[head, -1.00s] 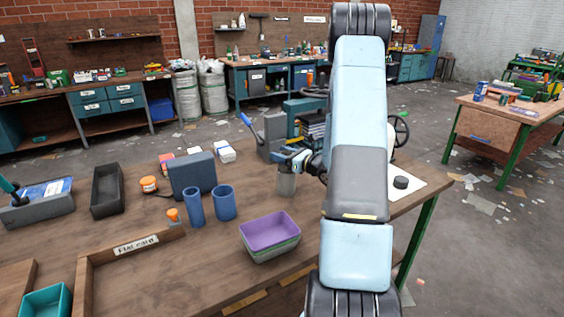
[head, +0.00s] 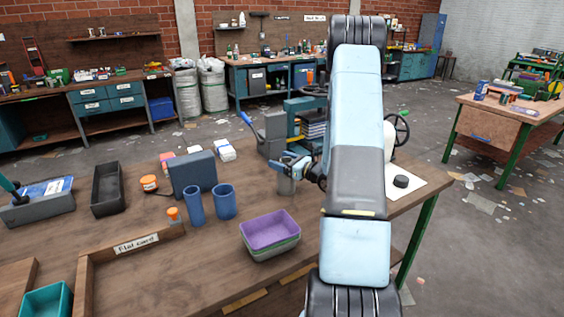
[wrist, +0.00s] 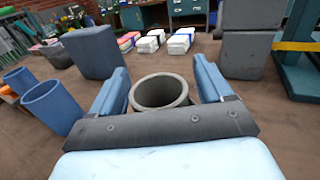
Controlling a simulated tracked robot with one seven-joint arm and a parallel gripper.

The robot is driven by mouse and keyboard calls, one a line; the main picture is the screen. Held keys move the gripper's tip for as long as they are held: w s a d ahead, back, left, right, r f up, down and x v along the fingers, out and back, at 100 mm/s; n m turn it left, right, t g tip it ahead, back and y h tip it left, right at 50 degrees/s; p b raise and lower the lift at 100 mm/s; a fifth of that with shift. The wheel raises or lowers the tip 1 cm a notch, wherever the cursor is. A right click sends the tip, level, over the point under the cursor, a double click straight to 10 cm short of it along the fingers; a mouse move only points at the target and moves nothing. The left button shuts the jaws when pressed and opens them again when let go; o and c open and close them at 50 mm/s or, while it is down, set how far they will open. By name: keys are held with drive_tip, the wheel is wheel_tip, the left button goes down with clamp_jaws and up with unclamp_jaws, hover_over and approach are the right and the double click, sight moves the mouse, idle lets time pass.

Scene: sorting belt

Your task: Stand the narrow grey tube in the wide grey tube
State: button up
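A grey tube (head: 286,186) stands upright on the bench, just left of my arm. In the wrist view its open round mouth (wrist: 160,92) lies between my two blue fingers. My gripper (head: 289,164) is at the tube's top, and in the wrist view the gripper (wrist: 161,72) is open, with a finger on each side of the tube. Whether the fingers touch it I cannot tell. I see only one grey tube, and cannot tell whether it is the narrow or the wide one. Its lower part is hidden in the wrist view.
Two blue tubes (head: 194,206) (head: 224,202) stand to the left, before a blue-grey block (head: 193,173). A purple tray (head: 270,230) sits in front. A grey machine with a blue lever (head: 273,133) stands behind. A black disc (head: 401,181) lies on white paper at right.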

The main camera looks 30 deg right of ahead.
drive_tip(key=shift+r, duration=0.25)
drive_tip(key=v, duration=1.2)
drive_tip(key=s+a+r+n+g+y, duration=0.1)
drive_tip(key=s+a+r+n+g, duration=0.3)
drive_tip(key=a, duration=0.4)
drive_tip(key=s+a+r+n+g+y, duration=0.2)
drive_tip(key=a+r+n+g, duration=0.25)
drive_tip(key=a+n, duration=0.3)
drive_tip(key=s+a+r+n+g+y, duration=0.1)
drive_tip(key=s+a+r+n+g, duration=0.1)
drive_tip(key=a+r+n+g, duration=0.45)
drive_tip(key=s+a+r+n+t+h, duration=0.1)
drive_tip(key=s+r+n+t+h, duration=0.1)
drive_tip(key=s+r+n+h, duration=0.2)
drive_tip(key=s+a+r+n+t+h, duration=0.2)
drive_tip(key=s+r+n+h, duration=0.3)
drive_tip(key=s, duration=0.7)
drive_tip(key=n+h, duration=0.2)
drive_tip(key=n, duration=0.1)
drive_tip(key=shift+s+a+r+n+h, duration=0.2)
drive_tip(key=shift+s+r+n+h, duration=0.05)
drive_tip(key=shift+s+n+h, duration=0.15)
